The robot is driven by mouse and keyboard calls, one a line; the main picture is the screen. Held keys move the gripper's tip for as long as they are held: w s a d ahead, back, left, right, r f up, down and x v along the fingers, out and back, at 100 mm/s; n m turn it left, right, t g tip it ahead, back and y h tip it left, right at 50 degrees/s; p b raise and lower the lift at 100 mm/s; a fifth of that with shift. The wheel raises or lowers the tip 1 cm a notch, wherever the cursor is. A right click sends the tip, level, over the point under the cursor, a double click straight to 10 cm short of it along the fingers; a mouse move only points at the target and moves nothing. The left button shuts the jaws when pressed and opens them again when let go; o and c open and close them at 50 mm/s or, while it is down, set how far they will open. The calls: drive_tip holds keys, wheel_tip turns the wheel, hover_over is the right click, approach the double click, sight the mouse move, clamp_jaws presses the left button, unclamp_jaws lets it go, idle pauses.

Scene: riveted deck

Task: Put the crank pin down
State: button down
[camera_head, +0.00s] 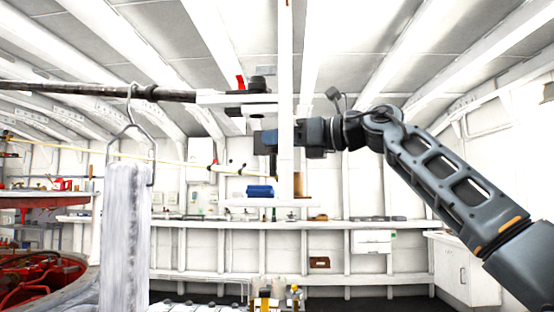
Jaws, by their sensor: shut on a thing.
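My gripper (268,142) reaches in from the right at the height of the white bracket's underside, its tip pointing left. It is shut on the crank pin, but the pin is too small and dark here to tell apart from the fingertips. The gripper is beside a white vertical post (285,60), and I cannot tell whether they touch. A white bracket (235,98) with a dark knob on top lies just above the gripper tip.
A dark horizontal bar (80,90) runs in from the left, with a pale cloth (124,235) hanging from a hook. A small shelf (245,202) below the gripper carries a blue box (260,191). A long wall shelf (370,222) stands behind. Red machinery (40,280) fills the lower left.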

sight(275, 159)
drive_tip(key=shift+s+a+f, duration=0.1)
drive_tip(key=shift+a+f, duration=0.05)
drive_tip(key=shift+a, duration=0.1)
drive_tip(key=shift+f, duration=0.3)
drive_tip(key=shift+f+p, duration=0.4)
drive_tip(key=shift+f, duration=1.3)
drive_tip(key=shift+f, duration=0.2)
drive_tip(key=c, duration=0.8)
unclamp_jaws()
drive_tip(key=shift+r, duration=0.15)
